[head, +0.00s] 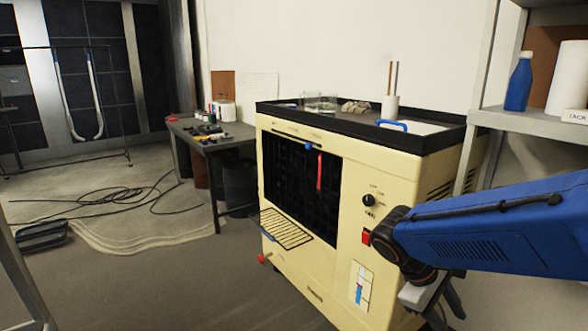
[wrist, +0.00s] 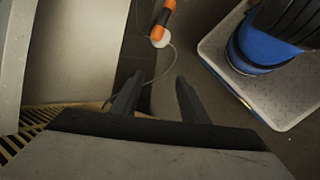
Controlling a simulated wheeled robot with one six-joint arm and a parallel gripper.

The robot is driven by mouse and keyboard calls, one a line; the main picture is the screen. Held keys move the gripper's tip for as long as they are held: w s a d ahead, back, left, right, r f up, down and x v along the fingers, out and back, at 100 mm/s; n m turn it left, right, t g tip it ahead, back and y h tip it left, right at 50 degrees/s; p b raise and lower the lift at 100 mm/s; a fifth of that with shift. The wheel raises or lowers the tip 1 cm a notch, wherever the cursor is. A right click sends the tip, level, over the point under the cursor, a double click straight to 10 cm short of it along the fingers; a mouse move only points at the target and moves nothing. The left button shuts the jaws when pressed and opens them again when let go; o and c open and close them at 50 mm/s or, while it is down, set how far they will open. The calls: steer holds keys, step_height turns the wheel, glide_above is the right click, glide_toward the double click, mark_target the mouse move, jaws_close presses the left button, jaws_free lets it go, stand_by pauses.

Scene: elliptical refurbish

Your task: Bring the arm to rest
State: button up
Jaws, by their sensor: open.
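My blue arm (head: 500,230) reaches in from the right edge in the head view, in front of the right side of a cream cabinet (head: 345,215). Beyond the fingertips lie the floor and a thin cable.
The cabinet has a black top tray (head: 440,143), a red switch and a slatted shelf (head: 286,228). A shelf rack with a blue bottle (head: 518,84) stands right. A workbench (head: 205,135) stands behind. An orange-and-black handle (wrist: 163,20) shows in the wrist view. Floor at left holds cables.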

steer(key=s+a+r+m+t+y, duration=0.4)
steer(key=s+m+t+y, duration=0.2)
steer(key=s+m, duration=0.1)
steer(key=shift+s+a+y, duration=0.3)
steer(key=shift+s+a, duration=0.05)
steer(key=shift+s, duration=0.1)
